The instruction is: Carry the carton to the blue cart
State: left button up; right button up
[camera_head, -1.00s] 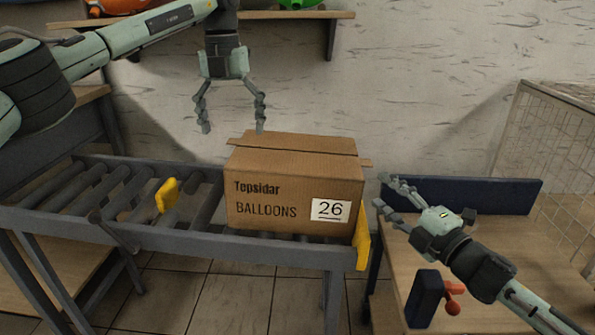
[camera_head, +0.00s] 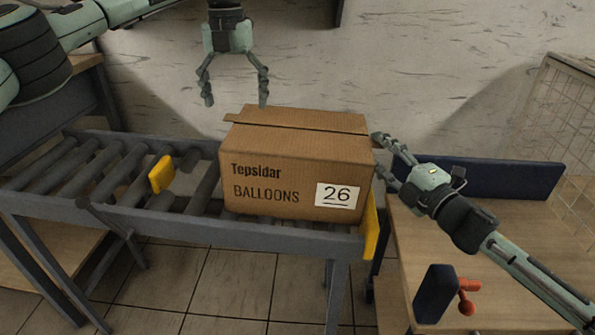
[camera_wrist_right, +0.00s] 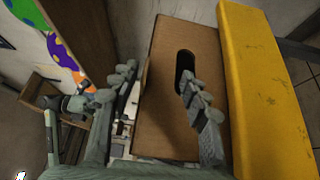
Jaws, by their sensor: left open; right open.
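The brown carton (camera_head: 297,165), marked "Tepsidar BALLOONS 26", sits upright on the roller conveyor at its right end. My left gripper (camera_head: 236,103) is open and empty, pointing down just above and behind the carton's left part. My right gripper (camera_head: 377,156) is open at the carton's right side. In the right wrist view, the fingers of the right gripper (camera_wrist_right: 158,72) spread in front of the carton's end (camera_wrist_right: 165,90), one finger overlapping its dark hand hole. I cannot tell whether they touch. The cart (camera_head: 440,240), wood-topped with dark blue end panels, stands to the right.
The roller conveyor (camera_head: 240,236) has a yellow stop (camera_head: 371,228) at its right end and another yellow piece (camera_head: 161,174) left of the carton. An orange-red knob (camera_head: 468,297) is at the cart's near blue panel. A wire-mesh panel (camera_head: 565,130) stands behind right. The cart's top looks clear.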

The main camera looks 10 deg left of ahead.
aim_at(237, 117)
pick_arm(q)
jog(key=shift+f, duration=2.1)
pick_arm(e)
jog(key=shift+x, duration=2.15)
